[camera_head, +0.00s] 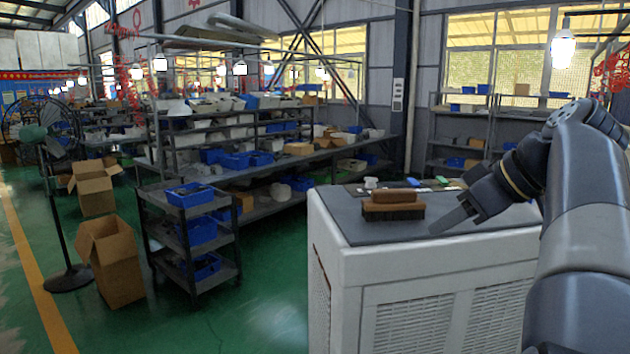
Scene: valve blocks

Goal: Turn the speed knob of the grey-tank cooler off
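A white louvred cabinet (400,267) with a dark grey top stands at the lower right; it looks like a cooler body. A small white round piece (371,182) sits at the back of its top, by a dark strip; I cannot tell whether it is a knob. No grey tank can be made out. My gripper (440,228) reaches in from the right, low over the right part of the top, its dark fingertips pointing left and down. Its finger gap cannot be made out, and nothing shows held in it. My arm hides the cabinet's right side.
A brown brush-like block (393,205) lies on the cabinet top, left of my gripper. Small green and blue items (412,182) lie behind it. A cart with blue bins (190,195), cardboard boxes (113,265) and a fan (45,140) stand left. Green floor is open between.

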